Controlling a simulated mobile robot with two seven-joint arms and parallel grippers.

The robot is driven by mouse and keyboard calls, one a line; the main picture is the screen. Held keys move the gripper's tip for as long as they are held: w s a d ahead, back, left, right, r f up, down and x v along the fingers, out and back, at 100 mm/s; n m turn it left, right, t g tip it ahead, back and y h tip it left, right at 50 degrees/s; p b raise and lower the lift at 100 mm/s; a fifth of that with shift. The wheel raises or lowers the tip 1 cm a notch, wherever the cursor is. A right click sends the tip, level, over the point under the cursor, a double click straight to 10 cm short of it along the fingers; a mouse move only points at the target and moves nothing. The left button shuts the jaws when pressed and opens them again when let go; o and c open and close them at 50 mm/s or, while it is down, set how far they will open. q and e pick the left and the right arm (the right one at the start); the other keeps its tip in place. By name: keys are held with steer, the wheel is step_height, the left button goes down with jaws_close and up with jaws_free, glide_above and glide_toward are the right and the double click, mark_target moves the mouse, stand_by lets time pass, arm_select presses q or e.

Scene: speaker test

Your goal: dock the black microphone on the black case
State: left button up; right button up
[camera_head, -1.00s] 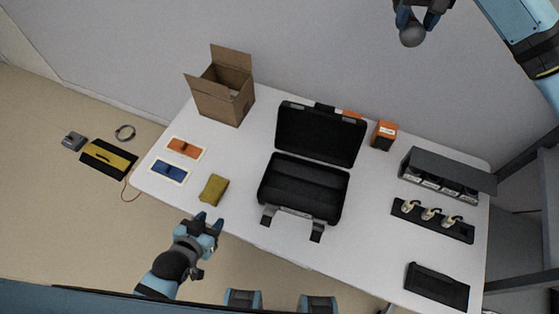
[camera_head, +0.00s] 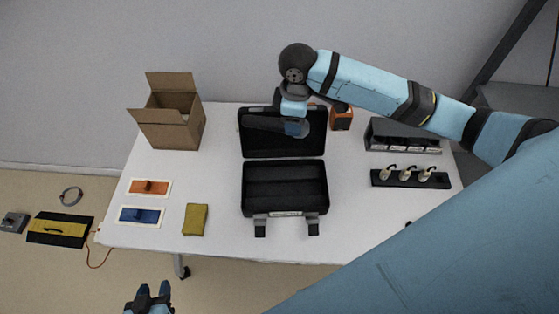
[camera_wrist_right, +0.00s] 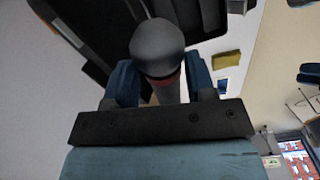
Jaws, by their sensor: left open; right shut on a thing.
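The black case (camera_head: 285,212) lies open on the table, its lid (camera_head: 258,146) raised at the back and its bottom half empty. My right gripper (camera_head: 296,128) is in front of the lid in the head view. In the right wrist view my right gripper (camera_wrist_right: 162,84) is shut on the microphone (camera_wrist_right: 158,45), whose round grey head faces the camera above a reddish ring. Most of its handle is hidden there, and its exact pose over the case is hard to tell. My left gripper (camera_head: 150,292) is open and empty, in front of the table.
A cardboard box (camera_head: 172,130), orange and blue trowel-like items and a yellow cloth (camera_head: 195,219) are on the left. An orange-black box (camera_head: 341,117), a grey rack (camera_head: 400,140) and a black holder (camera_head: 410,180) stand right. My right arm hides the front right.

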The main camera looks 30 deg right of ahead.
steer(key=s+f+n, duration=0.3)
steer(key=s+f, duration=0.1)
steer(key=s, duration=0.1)
step_height(320, 180, down, 20)
steer(key=shift+r, duration=0.2)
steer(key=shift+f, duration=0.1)
steer(key=o, duration=1.1)
